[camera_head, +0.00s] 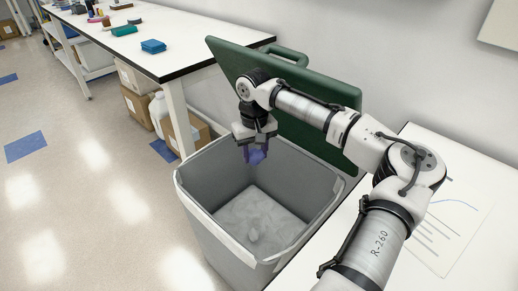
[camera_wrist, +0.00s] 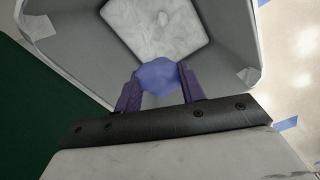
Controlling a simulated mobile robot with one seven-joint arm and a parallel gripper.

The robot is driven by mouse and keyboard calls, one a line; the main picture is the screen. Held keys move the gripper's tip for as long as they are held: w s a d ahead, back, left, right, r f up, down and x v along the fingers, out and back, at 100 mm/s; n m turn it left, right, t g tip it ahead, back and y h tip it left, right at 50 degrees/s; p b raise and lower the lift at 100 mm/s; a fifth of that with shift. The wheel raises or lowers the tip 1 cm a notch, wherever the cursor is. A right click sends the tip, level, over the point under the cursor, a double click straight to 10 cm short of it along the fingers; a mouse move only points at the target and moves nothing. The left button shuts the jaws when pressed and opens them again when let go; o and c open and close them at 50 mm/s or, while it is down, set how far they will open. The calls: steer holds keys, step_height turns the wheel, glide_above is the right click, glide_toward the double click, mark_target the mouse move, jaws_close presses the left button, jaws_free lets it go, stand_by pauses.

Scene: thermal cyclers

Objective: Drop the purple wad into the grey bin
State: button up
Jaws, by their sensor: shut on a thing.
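The purple wad (camera_head: 256,156) is held between the fingers of my gripper (camera_head: 254,150) in the head view. It also shows in the wrist view as a bluish-purple lump (camera_wrist: 159,75) between the two purple fingertips (camera_wrist: 158,88). The grey bin (camera_head: 207,196) stands open below, with a pale liner folded over its rim. The wad and fingertips are over the bin's opening, near its back side. The bin's pale floor shows in the wrist view, and the bin wall (camera_wrist: 85,45) surrounds it.
A green lid (camera_head: 318,92) stands raised behind the bin, close to my arm. A white table (camera_head: 458,160) with a printed sheet is at the right. A long bench (camera_head: 185,50) with a blue sponge-like block (camera_head: 153,46) is at the back left. Open floor lies at the left.

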mark_target(254, 152)
step_height(254, 152, down, 6)
steer(key=b, duration=0.5)
steer(key=shift+r, duration=0.1)
steer(key=o, duration=1)
steer(key=shift+o, duration=0.2)
step_height(254, 152, up, 14)
steer(key=shift+f+p, duration=0.1)
steer(key=shift+p, duration=0.4)
